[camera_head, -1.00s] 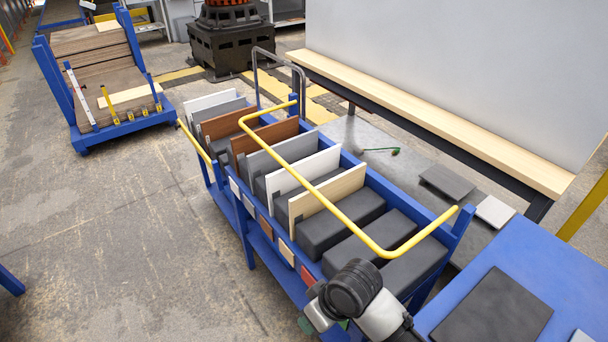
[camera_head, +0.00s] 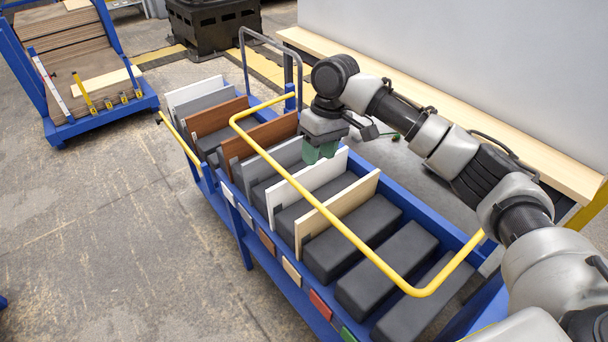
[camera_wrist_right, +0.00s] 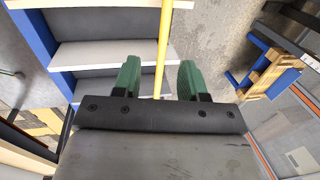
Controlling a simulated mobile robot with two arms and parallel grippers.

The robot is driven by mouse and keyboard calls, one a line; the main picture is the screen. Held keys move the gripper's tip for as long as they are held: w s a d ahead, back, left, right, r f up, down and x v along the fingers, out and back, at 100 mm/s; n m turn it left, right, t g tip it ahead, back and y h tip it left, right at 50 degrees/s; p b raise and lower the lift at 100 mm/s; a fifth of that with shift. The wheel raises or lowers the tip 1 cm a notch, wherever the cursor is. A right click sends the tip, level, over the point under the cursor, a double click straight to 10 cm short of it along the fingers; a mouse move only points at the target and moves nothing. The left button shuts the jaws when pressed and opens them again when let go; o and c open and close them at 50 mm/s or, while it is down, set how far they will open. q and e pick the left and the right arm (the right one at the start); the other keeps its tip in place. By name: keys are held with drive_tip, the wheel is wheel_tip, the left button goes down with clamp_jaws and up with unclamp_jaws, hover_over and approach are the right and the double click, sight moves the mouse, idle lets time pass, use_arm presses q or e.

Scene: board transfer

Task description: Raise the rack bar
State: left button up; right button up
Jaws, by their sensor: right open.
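The yellow rack bar (camera_head: 330,213) is a bent tube lying low across the blue rack cart (camera_head: 462,322), over its upright boards. My right gripper (camera_head: 321,152) has green fingers and points down over the middle of the cart, apart from the bar's long near side in the head view. In the right wrist view the fingers (camera_wrist_right: 160,80) are spread, with the yellow bar (camera_wrist_right: 164,40) running in line between them. I cannot tell how far below the fingertips the bar lies. My left gripper is not in view.
Several boards stand in the cart, including a light wood board (camera_head: 338,212) and a white board (camera_head: 307,184), between dark grey blocks (camera_head: 387,268). A workbench (camera_head: 430,122) runs behind my right arm. A board trolley (camera_head: 100,125) stands far left. Floor left of the cart is clear.

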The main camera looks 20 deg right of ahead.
sight(311, 196)
drive_tip(key=f, duration=0.3)
drive_tip(key=s+a+f, duration=0.1)
drive_tip(key=f, duration=0.2)
drive_tip(key=s+a+f, duration=0.1)
drive_tip(key=f, duration=0.2)
drive_tip(key=shift+s+f+p, duration=0.1)
drive_tip(key=shift+f+p, duration=0.25)
drive_tip(key=shift+f, duration=0.1)
drive_tip(key=shift+c, duration=0.7)
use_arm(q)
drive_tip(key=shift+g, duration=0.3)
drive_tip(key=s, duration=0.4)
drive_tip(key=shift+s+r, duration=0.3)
use_arm(e)
clamp_jaws()
